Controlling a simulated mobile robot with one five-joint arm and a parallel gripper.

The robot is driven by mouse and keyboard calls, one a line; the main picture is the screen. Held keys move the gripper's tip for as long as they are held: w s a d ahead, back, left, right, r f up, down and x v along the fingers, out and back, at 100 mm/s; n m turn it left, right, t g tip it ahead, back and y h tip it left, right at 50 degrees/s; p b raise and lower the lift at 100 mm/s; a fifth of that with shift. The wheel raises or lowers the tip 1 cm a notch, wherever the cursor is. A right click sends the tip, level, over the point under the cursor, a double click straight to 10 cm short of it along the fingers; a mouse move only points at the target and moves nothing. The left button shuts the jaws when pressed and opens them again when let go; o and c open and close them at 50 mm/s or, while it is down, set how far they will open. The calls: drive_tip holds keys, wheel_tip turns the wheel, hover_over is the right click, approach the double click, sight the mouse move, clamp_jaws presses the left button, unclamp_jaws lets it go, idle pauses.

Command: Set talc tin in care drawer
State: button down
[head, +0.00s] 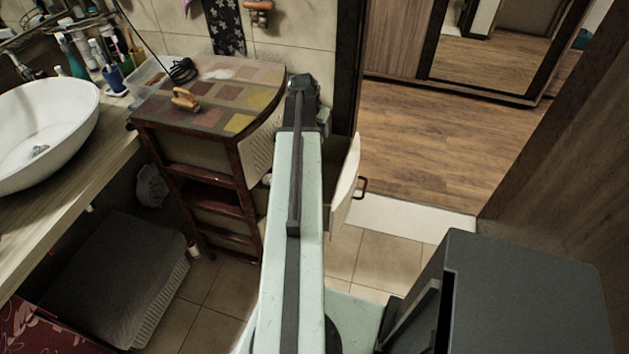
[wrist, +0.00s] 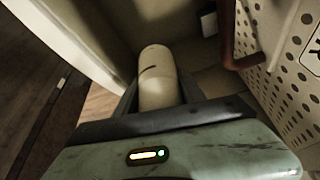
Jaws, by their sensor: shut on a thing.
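The talc tin, a pale cream cylinder (wrist: 158,72), is between the fingers of my gripper (wrist: 158,95) in the wrist view. My gripper is shut on it, and the tin points away from the camera. The care drawer stands pulled out; its cream front with a dark handle (head: 345,185) shows right of my arm in the head view. In the wrist view a cream drawer wall (wrist: 85,30) is left of the tin. The tin is over or within the drawer; its height above the bottom is unclear. In the head view my arm hides the tin and fingertips.
The brown-framed cabinet (head: 205,190) stands left of my arm, with a wooden-handled brush (head: 186,98) on top. Its perforated side (wrist: 285,70) is close on the right in the wrist view. A white basin (head: 40,130) is far left. A doorway opens at right.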

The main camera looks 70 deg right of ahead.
wheel_tip(320, 180, down, 21)
drive_tip(key=b, duration=1.9)
drive_tip(key=shift+r, duration=0.25)
drive_tip(key=shift+f, duration=0.15)
drive_tip(key=c, duration=0.7)
unclamp_jaws()
drive_tip(key=p+v, duration=0.7)
drive_tip(key=v, duration=0.1)
